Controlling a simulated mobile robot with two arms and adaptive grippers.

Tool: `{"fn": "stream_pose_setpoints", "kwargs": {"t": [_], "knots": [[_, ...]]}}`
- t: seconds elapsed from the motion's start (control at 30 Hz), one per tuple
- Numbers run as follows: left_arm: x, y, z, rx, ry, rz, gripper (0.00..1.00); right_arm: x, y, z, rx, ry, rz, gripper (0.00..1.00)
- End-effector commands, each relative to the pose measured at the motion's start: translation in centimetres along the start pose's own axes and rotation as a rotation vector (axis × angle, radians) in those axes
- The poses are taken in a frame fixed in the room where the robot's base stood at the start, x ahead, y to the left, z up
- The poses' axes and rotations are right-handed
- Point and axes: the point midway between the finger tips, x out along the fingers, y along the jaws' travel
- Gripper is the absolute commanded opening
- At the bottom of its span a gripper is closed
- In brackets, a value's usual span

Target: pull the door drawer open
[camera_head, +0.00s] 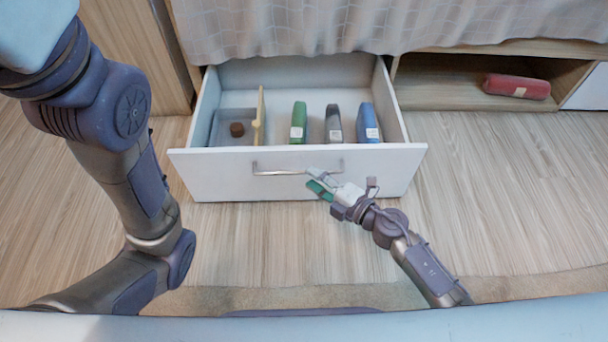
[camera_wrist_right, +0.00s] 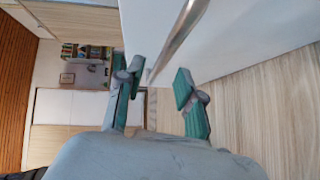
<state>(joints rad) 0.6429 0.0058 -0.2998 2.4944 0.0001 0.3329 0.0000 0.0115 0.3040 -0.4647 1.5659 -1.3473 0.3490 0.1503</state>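The white drawer (camera_head: 220,175) under the bed stands pulled out, with its inside showing. A metal bar handle (camera_head: 270,172) runs across its front; the handle also shows in the right wrist view (camera_wrist_right: 180,38). My right gripper (camera_head: 318,184) is at the right part of the handle, in front of the drawer face. In the right wrist view its two green-padded fingers (camera_wrist_right: 158,82) are apart, with the near end of the handle between or just beyond their tips. I cannot tell whether they touch it. My left arm shows at the left, but its gripper is out of view.
The drawer holds a green book (camera_head: 298,122), a grey book (camera_head: 333,123), a blue book (camera_head: 368,123), a wooden divider (camera_head: 259,118) and a small brown block (camera_head: 237,129). A red object (camera_head: 516,86) lies in the open shelf at right. Wooden floor before the drawer is clear.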

Motion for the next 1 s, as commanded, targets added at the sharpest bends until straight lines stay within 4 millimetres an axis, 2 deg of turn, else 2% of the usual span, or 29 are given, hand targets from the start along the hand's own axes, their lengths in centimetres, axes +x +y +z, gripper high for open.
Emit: {"fn": "stream_pose_setpoints", "kwargs": {"t": [0.1,0.23,0.63,0.87,1.0], "knots": [[0.0,0.2,-0.7,0.002,0.020,0.007,0.40,2.2,-0.2,0.0,-0.001,0.000,0.002,0.37],[0.0,0.3,-1.0,0.003,0.026,0.009,0.40,3.6,-0.1,0.0,0.000,0.000,0.001,0.37],[0.1,0.4,-1.1,0.004,0.031,0.012,0.40,4.3,0.0,0.0,0.001,-0.001,0.000,0.37],[0.1,0.4,-1.2,0.004,0.031,0.012,0.40,4.3,0.0,0.0,0.000,-0.001,0.000,0.01],[0.1,0.4,-1.2,0.003,0.031,0.012,0.40,4.3,0.0,0.0,0.000,-0.001,0.000,0.00]]}}
